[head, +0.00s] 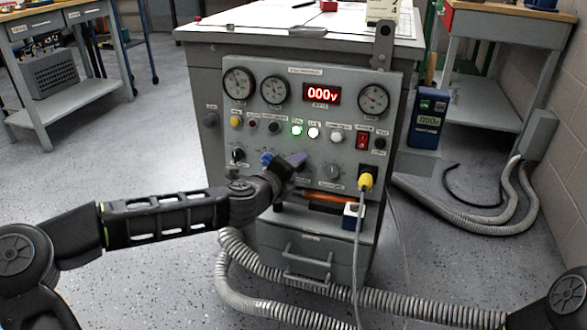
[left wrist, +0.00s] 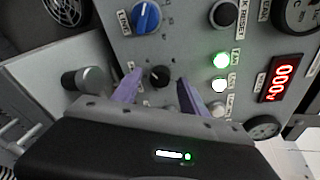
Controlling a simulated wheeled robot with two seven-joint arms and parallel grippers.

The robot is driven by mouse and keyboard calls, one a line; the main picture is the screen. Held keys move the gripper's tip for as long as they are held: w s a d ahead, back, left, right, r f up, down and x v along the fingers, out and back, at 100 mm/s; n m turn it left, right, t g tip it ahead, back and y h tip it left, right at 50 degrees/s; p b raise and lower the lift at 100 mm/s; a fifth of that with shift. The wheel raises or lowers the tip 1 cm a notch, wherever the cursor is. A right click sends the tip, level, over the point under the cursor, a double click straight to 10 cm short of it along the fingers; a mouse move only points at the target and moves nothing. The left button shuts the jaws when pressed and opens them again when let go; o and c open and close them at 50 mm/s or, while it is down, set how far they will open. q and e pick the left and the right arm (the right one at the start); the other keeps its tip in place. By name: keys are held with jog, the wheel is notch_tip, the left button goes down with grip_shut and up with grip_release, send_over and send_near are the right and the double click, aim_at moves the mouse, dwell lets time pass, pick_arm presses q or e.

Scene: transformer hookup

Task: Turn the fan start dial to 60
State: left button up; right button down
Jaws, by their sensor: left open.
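A grey control panel (head: 225,175) faces me with a lower row of dials. A small black dial (left wrist: 160,76) sits between the two purple fingers of my left gripper (left wrist: 158,92) in the left wrist view. The fingers are apart, one on each side of the dial; I cannot tell whether they touch it. No label naming it as the fan start dial is readable, nor is its setting. In the head view my left gripper (head: 292,162) is at the panel and hides this dial. My right gripper is out of view.
A blue dial (head: 267,158) is just left of the gripper, a grey dial (head: 332,171) to its right. A red display (head: 321,94) reads 000v. A green lamp (head: 296,130) is lit above. A yellow plug (head: 365,181) with a cable is at lower right.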

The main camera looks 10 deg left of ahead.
pick_arm(q)
jog(key=p+v, duration=0.3)
jog(key=v, duration=0.4)
jog(key=shift+s, duration=0.25)
